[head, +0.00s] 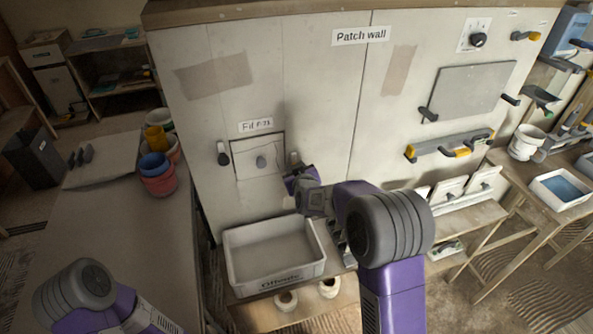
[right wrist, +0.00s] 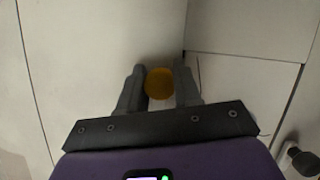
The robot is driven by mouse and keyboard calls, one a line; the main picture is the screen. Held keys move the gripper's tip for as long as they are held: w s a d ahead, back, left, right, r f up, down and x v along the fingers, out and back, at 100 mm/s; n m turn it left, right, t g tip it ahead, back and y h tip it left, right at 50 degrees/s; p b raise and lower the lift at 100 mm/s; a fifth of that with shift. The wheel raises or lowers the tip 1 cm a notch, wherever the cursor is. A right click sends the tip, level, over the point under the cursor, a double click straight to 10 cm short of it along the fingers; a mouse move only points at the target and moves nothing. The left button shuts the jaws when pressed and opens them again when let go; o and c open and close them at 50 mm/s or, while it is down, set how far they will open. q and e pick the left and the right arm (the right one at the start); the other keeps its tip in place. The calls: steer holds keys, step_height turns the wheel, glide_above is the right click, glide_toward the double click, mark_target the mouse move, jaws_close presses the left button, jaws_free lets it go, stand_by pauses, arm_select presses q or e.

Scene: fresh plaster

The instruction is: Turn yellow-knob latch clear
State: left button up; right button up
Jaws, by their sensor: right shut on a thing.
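The yellow knob (right wrist: 160,83) of the latch sits between the two dark fingers of my right gripper (right wrist: 160,88) in the right wrist view. The fingers are shut on it from both sides. In the head view my right gripper (head: 292,178) is at the right edge of the small wall panel (head: 258,168) with the grey knob, and it hides the yellow knob. The latch's bar and its angle cannot be made out. Another latch, dark with a pale end (head: 222,154), stands upright at the panel's left edge. My left gripper is out of view.
A white tray (head: 232,262) stands on a low shelf below the panel. Red and blue tubs (head: 158,178) stand on the left bench. A yellow-ended float (head: 450,146) hangs on the wall to the right.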

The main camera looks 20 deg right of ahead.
steer(key=o, duration=1)
steer(key=shift+o, duration=0.2)
steer(key=p+v, duration=0.1)
steer(key=v, duration=0.6)
steer(key=shift+s, duration=0.25)
steer(key=shift+r, duration=0.1)
